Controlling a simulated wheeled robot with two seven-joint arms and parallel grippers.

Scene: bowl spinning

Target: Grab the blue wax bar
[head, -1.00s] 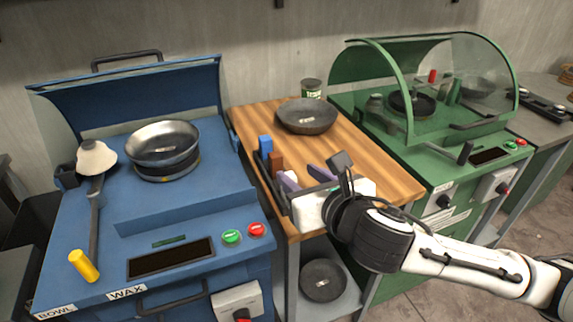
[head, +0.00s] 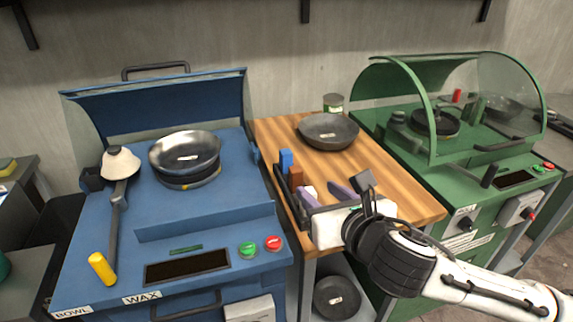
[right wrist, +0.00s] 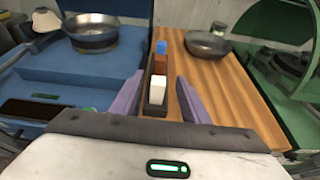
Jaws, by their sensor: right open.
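The blue wax bar (head: 286,160) stands upright at the far end of a narrow dark holder (head: 303,212) on the wooden table. It also shows in the right wrist view (right wrist: 161,48), behind a brown bar (right wrist: 159,63) and a white bar (right wrist: 157,90). My right gripper (head: 322,192) is above the near part of the holder. Its purple fingers are spread wide apart with nothing between them in its grip; in the right wrist view the gripper (right wrist: 158,98) faces along the row of bars, with the blue one farthest. My left gripper is not in view.
A dark bowl (head: 328,132) and a can (head: 333,102) stand at the back of the wooden table (head: 400,195). The blue machine (head: 215,225) with a metal bowl (head: 186,150) is at left. A green machine (head: 480,165) with a clear cover is at right.

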